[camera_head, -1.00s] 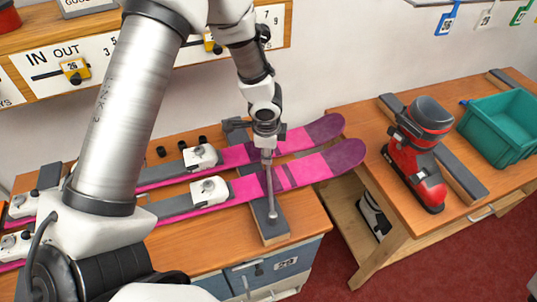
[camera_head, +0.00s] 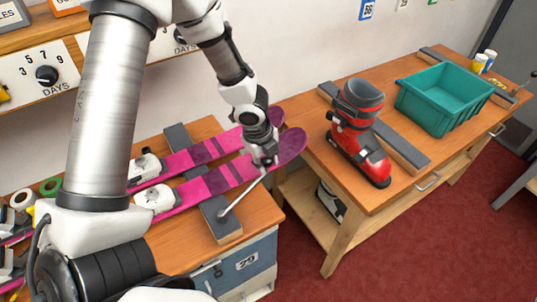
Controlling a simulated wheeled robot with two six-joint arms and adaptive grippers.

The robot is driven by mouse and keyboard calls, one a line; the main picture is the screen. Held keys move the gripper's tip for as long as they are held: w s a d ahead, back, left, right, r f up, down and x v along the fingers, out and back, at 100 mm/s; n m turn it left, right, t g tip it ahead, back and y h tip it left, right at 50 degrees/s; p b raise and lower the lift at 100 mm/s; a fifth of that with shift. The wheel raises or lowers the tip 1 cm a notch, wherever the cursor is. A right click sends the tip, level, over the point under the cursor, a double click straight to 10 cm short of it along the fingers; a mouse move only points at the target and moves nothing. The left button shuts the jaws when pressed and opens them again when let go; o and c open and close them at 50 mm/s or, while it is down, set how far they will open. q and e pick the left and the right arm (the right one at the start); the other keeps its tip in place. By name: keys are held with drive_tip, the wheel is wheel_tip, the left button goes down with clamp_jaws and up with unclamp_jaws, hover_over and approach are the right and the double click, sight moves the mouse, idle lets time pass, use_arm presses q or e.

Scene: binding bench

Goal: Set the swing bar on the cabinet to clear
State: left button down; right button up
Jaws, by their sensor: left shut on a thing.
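The swing bar (camera_head: 243,193) is a thin grey rod on the cabinet (camera_head: 250,262), which bears the number 29. Its near, rounded end sits at the front of a dark padded rest (camera_head: 220,216). From there it slants up to the right, towards the ski tips. My left gripper (camera_head: 264,158) is shut on the bar's far end, above the purple front of the nearer ski. The gripper hides that end. My right gripper is not in view.
Two pink and purple skis (camera_head: 215,181) lie across the padded rest. To the right, past a gap, a second bench holds a red and black ski boot (camera_head: 358,135) and a teal crate (camera_head: 440,100). A dial (camera_head: 46,75) is on the shelf behind.

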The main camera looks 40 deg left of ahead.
use_arm(q)
drive_tip(key=d+m, duration=0.1)
drive_tip(key=d, duration=0.1)
drive_tip(key=s+d+m, duration=0.1)
drive_tip(key=d+m+p, duration=0.1)
drive_tip(key=d+m, duration=0.1)
drive_tip(key=shift+s+d+f+h, duration=0.15)
drive_tip(key=shift+s+d+h, duration=0.2)
drive_tip(key=shift+h, duration=0.05)
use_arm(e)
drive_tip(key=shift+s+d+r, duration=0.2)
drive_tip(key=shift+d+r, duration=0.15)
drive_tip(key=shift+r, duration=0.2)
use_arm(q)
drive_tip(key=c, duration=1)
unclamp_jaws()
drive_tip(key=shift+o, duration=1)
drive_tip(key=shift+d, duration=0.15)
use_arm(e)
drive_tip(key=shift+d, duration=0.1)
use_arm(q)
drive_tip(key=shift+w, duration=0.15)
